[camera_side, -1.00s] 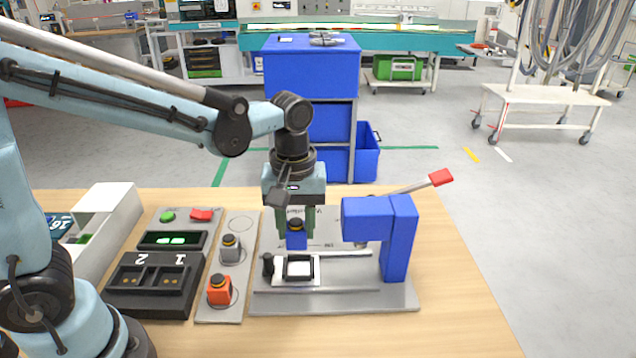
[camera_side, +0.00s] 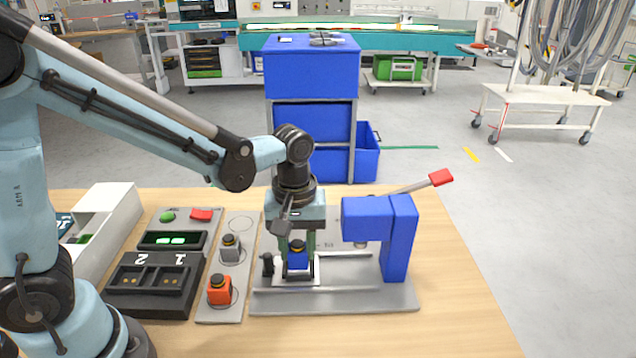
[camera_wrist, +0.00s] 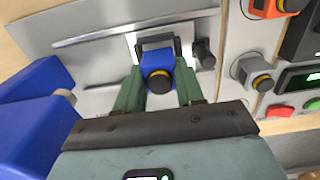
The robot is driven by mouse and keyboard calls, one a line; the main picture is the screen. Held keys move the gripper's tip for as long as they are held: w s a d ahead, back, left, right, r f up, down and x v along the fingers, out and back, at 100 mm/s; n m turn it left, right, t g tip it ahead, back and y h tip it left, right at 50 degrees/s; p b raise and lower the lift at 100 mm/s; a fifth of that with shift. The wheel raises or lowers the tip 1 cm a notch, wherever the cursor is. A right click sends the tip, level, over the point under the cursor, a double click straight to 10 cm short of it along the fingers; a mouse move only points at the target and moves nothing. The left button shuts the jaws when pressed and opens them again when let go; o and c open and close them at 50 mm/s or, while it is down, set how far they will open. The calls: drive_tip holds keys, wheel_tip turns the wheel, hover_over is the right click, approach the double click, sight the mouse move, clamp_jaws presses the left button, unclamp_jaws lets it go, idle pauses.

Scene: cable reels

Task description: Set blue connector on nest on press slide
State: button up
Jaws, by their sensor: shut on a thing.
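The blue connector (camera_side: 297,257), with a black top and yellow ring, is upright between the green fingers of my gripper (camera_side: 297,256). It also shows in the wrist view (camera_wrist: 158,74), where my gripper (camera_wrist: 158,88) is shut on it. The connector is at the nest (camera_side: 316,270), a white plate with a dark frame on the press slide, and hides most of it. In the wrist view the nest (camera_wrist: 137,44) shows just behind the connector. I cannot tell whether the connector's base touches the nest floor.
The blue press (camera_side: 397,235) with a red-tipped lever (camera_side: 440,178) stands right of the nest. A black knob (camera_side: 267,264) is at the slide's left. Grey (camera_side: 230,248) and orange (camera_side: 219,290) connectors stand on a plate left, beside a black test box (camera_side: 152,285).

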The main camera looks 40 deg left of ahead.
drive_tip(key=shift+f, duration=0.75)
drive_tip(key=o, duration=1.1)
drive_tip(key=shift+r, duration=0.1)
wheel_tip(320, 180, up, 8)
drive_tip(key=shift+f, duration=0.1)
